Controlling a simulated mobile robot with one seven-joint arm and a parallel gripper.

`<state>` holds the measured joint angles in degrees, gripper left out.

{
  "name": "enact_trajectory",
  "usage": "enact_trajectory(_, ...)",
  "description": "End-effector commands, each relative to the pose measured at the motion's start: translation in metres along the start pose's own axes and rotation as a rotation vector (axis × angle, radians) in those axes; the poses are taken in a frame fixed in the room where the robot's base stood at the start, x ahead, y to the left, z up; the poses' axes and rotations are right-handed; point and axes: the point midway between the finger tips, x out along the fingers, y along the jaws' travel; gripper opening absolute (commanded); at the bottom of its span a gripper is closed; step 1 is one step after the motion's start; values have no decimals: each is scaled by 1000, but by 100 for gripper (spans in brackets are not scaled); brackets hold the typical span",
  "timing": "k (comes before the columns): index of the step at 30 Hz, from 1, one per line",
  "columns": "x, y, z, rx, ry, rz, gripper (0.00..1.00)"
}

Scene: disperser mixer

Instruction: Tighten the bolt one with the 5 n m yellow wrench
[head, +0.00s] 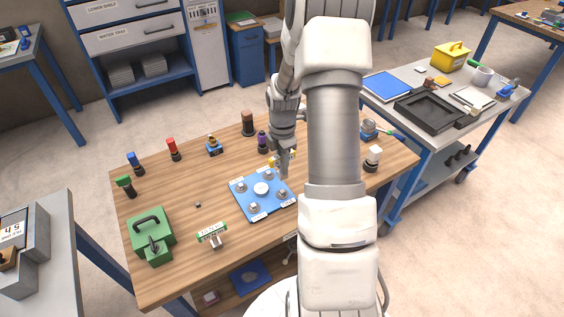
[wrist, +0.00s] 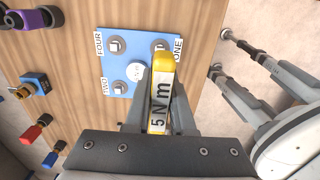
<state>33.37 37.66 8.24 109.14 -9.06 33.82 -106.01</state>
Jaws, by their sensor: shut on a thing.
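My gripper (wrist: 158,110) is shut on the yellow wrench (wrist: 161,68), whose white label reads "5 N m". The blue plate (wrist: 118,84) carries several bolts and the labels FOUR, TWO and ONE. Bolt one (wrist: 160,46) is at the plate's upper right in the wrist view, just beyond the wrench's yellow end and partly covered. I cannot tell whether they touch. In the head view my gripper (head: 284,172) is over the right side of the plate (head: 246,207).
The plate lies on a wooden table (head: 190,190). A grey cart (head: 400,80) with a black tray (head: 428,111) is at right. Table left of the plate is mostly clear.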

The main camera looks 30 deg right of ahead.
Motion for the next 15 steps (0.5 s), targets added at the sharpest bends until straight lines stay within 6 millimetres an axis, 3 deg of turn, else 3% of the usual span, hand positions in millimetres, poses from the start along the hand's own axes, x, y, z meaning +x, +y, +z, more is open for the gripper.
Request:
enact_trajectory(5, -1, 0, 0, 1, 1, 1, 0)
enact_trajectory(15, 23, 0, 0, 0, 0, 0, 0)
